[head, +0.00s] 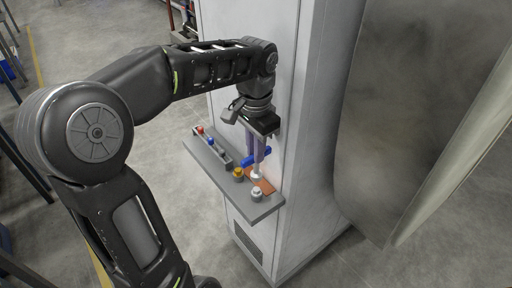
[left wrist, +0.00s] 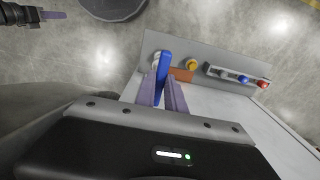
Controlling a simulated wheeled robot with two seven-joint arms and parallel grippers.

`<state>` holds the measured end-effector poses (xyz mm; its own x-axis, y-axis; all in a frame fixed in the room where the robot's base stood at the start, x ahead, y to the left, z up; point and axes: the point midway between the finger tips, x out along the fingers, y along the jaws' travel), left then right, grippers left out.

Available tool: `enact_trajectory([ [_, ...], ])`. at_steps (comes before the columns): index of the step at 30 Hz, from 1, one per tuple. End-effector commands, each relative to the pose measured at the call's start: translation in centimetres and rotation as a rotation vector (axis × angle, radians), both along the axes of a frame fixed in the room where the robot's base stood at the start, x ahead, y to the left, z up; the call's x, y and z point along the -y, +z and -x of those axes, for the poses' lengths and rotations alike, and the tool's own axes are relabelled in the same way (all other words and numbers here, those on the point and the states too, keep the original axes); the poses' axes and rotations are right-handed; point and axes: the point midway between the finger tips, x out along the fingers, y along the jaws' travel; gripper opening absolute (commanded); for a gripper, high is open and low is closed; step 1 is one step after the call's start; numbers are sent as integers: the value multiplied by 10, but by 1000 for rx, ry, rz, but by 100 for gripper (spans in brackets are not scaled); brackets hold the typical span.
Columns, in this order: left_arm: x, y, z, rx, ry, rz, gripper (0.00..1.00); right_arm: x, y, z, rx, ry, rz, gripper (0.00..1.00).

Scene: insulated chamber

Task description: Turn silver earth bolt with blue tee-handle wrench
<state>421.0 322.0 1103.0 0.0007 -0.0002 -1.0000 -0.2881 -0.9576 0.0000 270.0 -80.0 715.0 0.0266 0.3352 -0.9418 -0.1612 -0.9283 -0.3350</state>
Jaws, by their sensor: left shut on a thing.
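The blue tee-handle wrench (head: 249,162) stands upright over a grey shelf, its silver shaft pointing down to the copper-coloured plate (head: 267,187). My left gripper (head: 258,155) is shut on its blue handle from above. The blue handle (left wrist: 164,72) also shows between the purple fingers in the left wrist view. A silver bolt (head: 257,194) stands near the shelf's front end, beside the shaft's foot. A brass-coloured bolt (head: 238,174) stands to the left. What lies under the wrench's foot is hidden. My right gripper (left wrist: 52,15) shows at the top left of the left wrist view.
The grey shelf (head: 216,171) juts from a white cabinet (head: 312,200). A rack (left wrist: 222,74) on it holds a blue-topped piece (left wrist: 244,79) and a red-topped piece (left wrist: 264,84). A large grey curved panel (head: 400,130) stands at right. The floor left of the shelf is open.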

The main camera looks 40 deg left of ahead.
Motion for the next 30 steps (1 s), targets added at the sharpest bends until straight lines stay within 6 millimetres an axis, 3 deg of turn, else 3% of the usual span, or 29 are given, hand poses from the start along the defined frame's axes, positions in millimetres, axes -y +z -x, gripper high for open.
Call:
enact_trajectory([
  [3, 0, -16, 0, 0, -1, 0, 0, -1, -13, 0, 4, 0, -2, 0],
  [12, 0, -37, 0, 0, -1, 0, 0, -3, -26, -1, 11, 2, -7, 0],
  [30, 0, -40, 0, 0, 0, 0, 0, -4, -27, -1, 13, 2, -8, 0],
])
